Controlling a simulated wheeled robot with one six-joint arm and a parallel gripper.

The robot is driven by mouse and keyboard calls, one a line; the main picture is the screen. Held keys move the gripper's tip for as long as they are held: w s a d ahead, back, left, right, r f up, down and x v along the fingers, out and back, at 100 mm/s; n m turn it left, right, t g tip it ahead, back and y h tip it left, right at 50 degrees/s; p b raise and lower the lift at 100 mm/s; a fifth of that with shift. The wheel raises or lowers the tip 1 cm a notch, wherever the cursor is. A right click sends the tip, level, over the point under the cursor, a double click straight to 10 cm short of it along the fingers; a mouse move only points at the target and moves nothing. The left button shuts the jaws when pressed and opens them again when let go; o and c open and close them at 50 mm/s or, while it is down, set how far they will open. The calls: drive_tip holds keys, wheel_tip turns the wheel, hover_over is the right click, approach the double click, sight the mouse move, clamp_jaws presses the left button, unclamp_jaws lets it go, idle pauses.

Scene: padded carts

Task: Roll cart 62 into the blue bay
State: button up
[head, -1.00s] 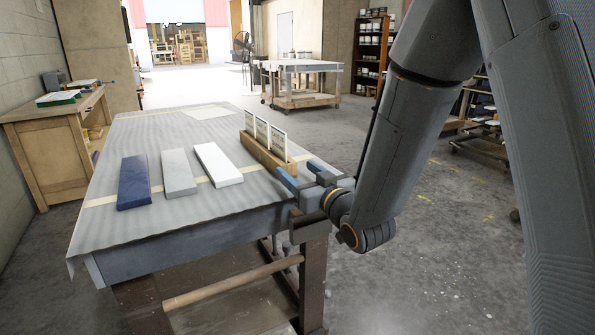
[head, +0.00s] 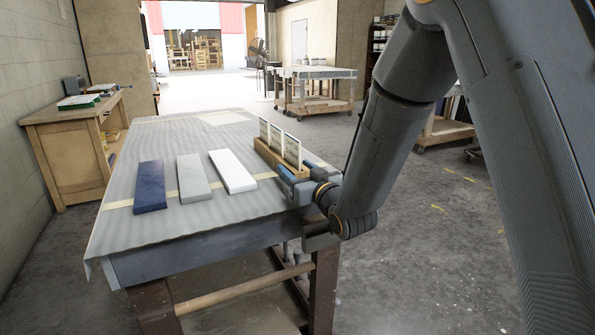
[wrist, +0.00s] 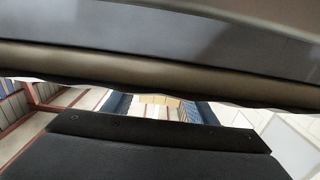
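A padded cart (head: 150,228) with a wavy grey cloth top and dark legs stands in front of me in the head view. No number 62 is readable on it. My gripper (head: 300,171) is at its right edge, close to a small wooden rack (head: 268,154) of upright cards. In the wrist view the two blue fingers (wrist: 155,108) are apart, with background showing between them. Whether they touch the cart cannot be told. A dark padded edge crosses the top of the wrist view. No blue bay is recognisable.
Blue (head: 149,187), grey (head: 193,180) and white (head: 233,172) slabs lie on the cart. A wooden bench (head: 75,150) stands left by the wall. Another cart (head: 318,73) and a fan (head: 257,52) stand behind. Open floor (head: 430,250) lies to the right.

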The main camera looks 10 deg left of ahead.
clamp_jaws()
drive_tip(key=shift+s+d+f, duration=0.15)
drive_tip(key=shift+s+d, duration=0.1)
drive_tip(key=shift+s, duration=0.2)
drive_tip(key=p+v, duration=0.7)
drive_tip(key=v, duration=1)
drive_tip(key=shift+p, duration=0.4)
drive_tip(key=shift+a, duration=0.15)
drive_tip(key=p+v, duration=1.4)
drive_tip(key=v, duration=0.4)
drive_tip(key=shift+s+p, duration=0.2)
drive_tip(key=shift+p, duration=0.2)
